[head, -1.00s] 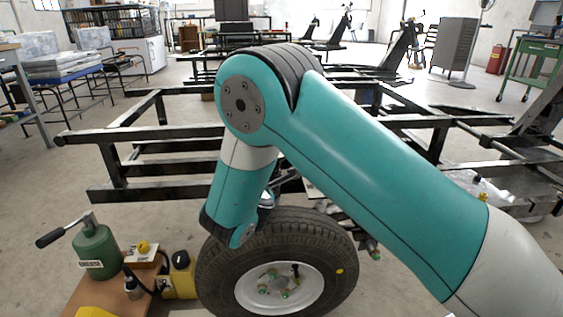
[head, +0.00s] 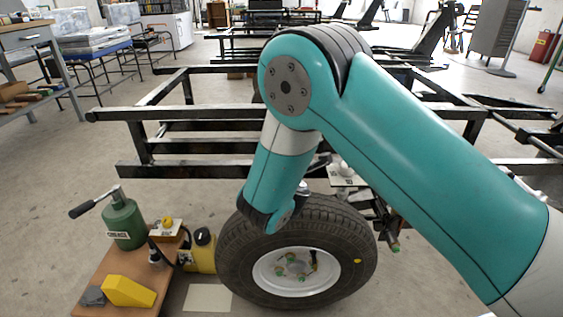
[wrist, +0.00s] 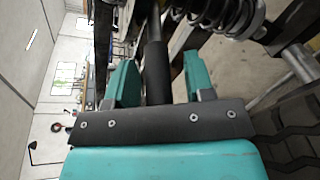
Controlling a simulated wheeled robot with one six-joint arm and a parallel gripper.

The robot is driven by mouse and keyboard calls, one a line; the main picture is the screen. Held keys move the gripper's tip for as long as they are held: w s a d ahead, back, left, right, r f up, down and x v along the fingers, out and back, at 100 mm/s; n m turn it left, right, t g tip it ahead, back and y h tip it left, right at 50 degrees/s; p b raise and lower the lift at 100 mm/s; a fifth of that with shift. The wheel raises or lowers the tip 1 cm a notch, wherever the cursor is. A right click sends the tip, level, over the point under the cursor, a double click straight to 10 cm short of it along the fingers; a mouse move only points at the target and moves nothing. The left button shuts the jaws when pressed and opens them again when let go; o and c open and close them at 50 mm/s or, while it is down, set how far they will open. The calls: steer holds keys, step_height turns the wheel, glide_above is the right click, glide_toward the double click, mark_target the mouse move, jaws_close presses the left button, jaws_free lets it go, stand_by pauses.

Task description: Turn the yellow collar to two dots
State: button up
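I cannot make out the yellow collar or its dots in either view. A coil spring (wrist: 236,14) of the suspension shows at the top of the wrist view, right of my gripper. My gripper (wrist: 160,66) is open, its two teal fingers spread apart. A dark cylinder (wrist: 155,72) shows in the gap between the fingers, with a clear gap to the right finger; I cannot tell whether it touches the left one. In the head view my arm reaches down behind the wheel (head: 295,272) and hides the gripper and most of the suspension.
A black steel frame (head: 230,112) spans the floor behind the wheel. At left, a low wooden bench (head: 115,265) holds a green grease pump (head: 123,224), a yellow wedge (head: 130,291) and a small box with a yellow knob (head: 167,222). Open floor lies left of the bench.

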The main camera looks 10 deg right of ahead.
steer(key=p+v, duration=0.2)
steer(key=v, duration=1.5)
steer(key=shift+s, duration=0.25)
steer(key=shift+a, duration=0.1)
